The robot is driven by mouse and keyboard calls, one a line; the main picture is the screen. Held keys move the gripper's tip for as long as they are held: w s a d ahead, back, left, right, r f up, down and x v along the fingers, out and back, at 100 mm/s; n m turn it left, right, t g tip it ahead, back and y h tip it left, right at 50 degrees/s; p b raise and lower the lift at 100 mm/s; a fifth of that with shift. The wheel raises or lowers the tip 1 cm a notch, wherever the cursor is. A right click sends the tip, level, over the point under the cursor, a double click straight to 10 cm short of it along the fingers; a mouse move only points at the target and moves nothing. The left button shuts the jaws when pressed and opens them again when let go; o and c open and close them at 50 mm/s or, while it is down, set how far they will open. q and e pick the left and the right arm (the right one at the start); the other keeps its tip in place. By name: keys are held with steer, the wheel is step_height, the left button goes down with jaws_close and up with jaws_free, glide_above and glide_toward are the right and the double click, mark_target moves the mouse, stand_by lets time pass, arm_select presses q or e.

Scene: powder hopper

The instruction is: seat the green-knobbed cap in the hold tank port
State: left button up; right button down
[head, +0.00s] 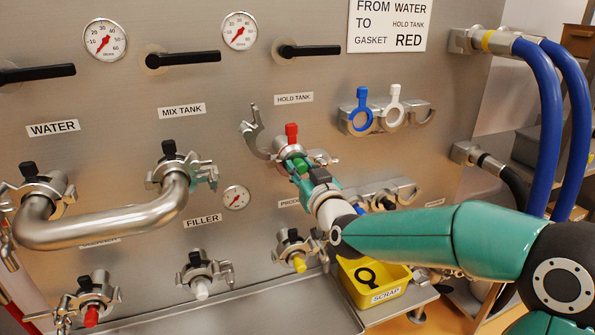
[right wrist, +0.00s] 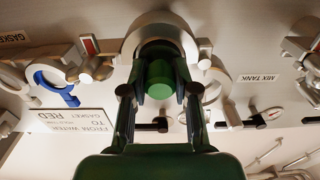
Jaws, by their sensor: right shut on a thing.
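The green-knobbed cap (head: 300,164) is at the hold tank port (head: 283,149), under the HOLD TANK label. My right gripper (head: 306,171) is shut on its green knob, which sits between both fingers in the right wrist view (right wrist: 160,78). The cap's face lies against or very near the port; the gripper hides whether it is fully flush. A red tab (head: 291,131) stands up at the top of the port. The port's clamp (head: 255,128) is open, with one jaw swung up to the left. My left gripper is not in view.
A steel U-pipe (head: 110,228) joins the water and mix tank ports. Blue (head: 361,112) and white (head: 394,104) gaskets hang on a rack to the right. A yellow SCRAP bin (head: 392,295) holds a black ring. Blue hoses (head: 548,110) hang at far right.

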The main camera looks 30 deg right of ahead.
steer(key=shift+f, duration=0.35)
steer(key=c, duration=0.8)
jaws_free()
steer(key=shift+w, duration=0.15)
steer(key=shift+s, duration=0.2)
steer(key=v, duration=1.1)
steer(key=shift+s, duration=0.35)
